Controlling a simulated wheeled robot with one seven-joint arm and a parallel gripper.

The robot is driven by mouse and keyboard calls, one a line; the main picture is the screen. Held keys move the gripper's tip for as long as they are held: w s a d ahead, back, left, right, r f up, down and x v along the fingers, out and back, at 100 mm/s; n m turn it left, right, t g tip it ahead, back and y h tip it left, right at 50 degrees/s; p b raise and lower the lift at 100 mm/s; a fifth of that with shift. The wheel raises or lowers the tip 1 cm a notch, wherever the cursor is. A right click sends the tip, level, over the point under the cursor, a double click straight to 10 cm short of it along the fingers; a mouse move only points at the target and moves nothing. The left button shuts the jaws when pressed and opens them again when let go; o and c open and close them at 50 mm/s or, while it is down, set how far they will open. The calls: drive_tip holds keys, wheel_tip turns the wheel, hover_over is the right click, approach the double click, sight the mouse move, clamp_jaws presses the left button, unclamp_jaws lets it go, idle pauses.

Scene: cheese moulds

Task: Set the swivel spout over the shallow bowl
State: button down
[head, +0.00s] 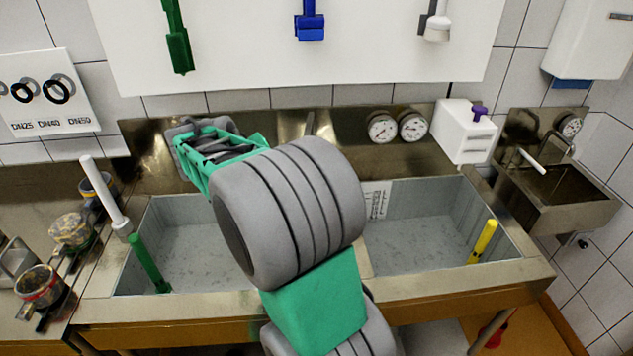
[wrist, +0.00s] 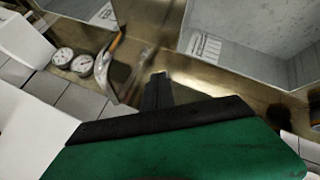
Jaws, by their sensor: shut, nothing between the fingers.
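Two grey basins are set in the steel counter, the left basin (head: 205,240) and the right basin (head: 410,235); I cannot tell which is the shallow bowl. The swivel spout shows in the wrist view (wrist: 108,62) as a thin curved metal tube with an orange-brown stretch, near the strip between the basins. In the head view my arm hides most of it. My gripper (head: 183,130) is at the back ledge behind the left basin. In the wrist view its dark fingers (wrist: 160,90) are shut and empty, beside the spout and apart from it.
Two round gauges (head: 397,127) and a white box (head: 465,132) with a purple knob are at the back wall. A green stick (head: 150,264) and a yellow stick (head: 483,241) stand in the basins. Jars (head: 38,287) line the left counter. A small sink (head: 565,190) is at right.

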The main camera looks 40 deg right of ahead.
drive_tip(key=s+a+y, duration=0.2)
drive_tip(key=s+a, duration=0.1)
drive_tip(key=a, duration=0.2)
drive_tip(key=s+d+f+m+g+y+b, duration=0.1)
drive_tip(key=s+d+f+m+y+b, duration=0.25)
drive_tip(key=s+d+f, duration=0.8)
drive_tip(key=w+d+r+m+t+y+b, duration=0.1)
drive_tip(key=w+d+r+t+y, duration=0.2)
drive_tip(key=d+r, duration=0.4)
drive_tip(key=s+d+r+n+t+b, duration=0.1)
drive_tip(key=s+d+r+t, duration=0.1)
drive_tip(key=s+r, duration=0.4)
drive_tip(key=w+a+f+b, duration=0.4)
drive_tip(key=w+f+b, duration=0.1)
drive_tip(key=w, duration=0.3)
drive_tip(key=shift+w+a+f+y, duration=0.35)
drive_tip(key=shift+a+f+y, duration=0.1)
drive_tip(key=shift+f, duration=0.4)
